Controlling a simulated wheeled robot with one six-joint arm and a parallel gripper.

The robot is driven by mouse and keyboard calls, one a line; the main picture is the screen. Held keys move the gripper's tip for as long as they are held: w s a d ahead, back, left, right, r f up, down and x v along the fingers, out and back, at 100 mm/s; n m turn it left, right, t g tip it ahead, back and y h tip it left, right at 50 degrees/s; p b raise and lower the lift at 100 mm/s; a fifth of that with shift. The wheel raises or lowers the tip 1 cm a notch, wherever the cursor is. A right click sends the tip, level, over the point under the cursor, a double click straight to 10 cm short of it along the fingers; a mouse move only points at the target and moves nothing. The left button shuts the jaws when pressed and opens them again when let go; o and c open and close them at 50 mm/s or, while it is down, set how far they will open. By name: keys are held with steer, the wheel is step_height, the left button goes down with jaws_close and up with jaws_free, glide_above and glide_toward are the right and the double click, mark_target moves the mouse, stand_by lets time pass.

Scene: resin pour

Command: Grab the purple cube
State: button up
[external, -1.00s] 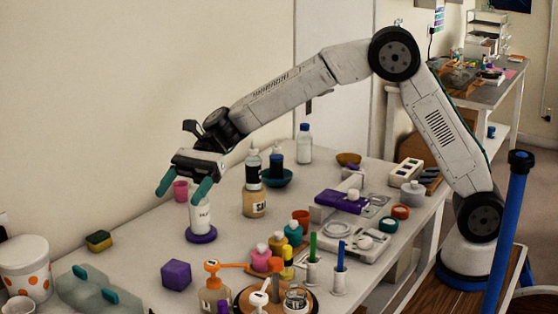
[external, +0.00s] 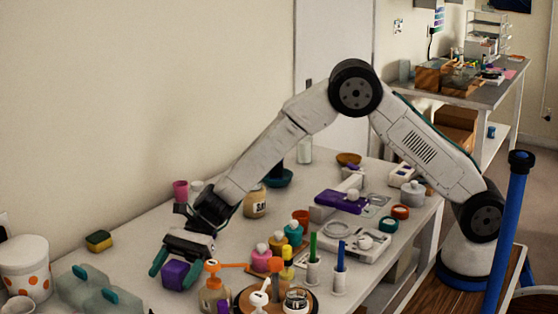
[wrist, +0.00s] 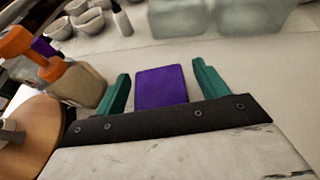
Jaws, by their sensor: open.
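The purple cube (external: 176,274) sits on the white table near the front left in the external view. In the wrist view the cube (wrist: 161,86) lies between the two teal fingers. My gripper (external: 178,266) is open around the cube, one finger on each side. In the wrist view a gap shows between the cube and each finger of my gripper (wrist: 161,88). The near edge of the cube is hidden by the dark gripper body in the wrist view.
An orange-topped pump bottle (external: 214,294) stands just right of the cube. Translucent teal-handled containers (external: 82,286) stand to its left. A yellow and dark sponge (external: 99,241) lies behind. Several small bottles crowd the table further right.

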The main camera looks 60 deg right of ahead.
steer(key=shift+a+f, duration=0.15)
steer(key=shift+a, duration=0.25)
steer(key=c, duration=1.1)
steer(key=shift+c, duration=0.2)
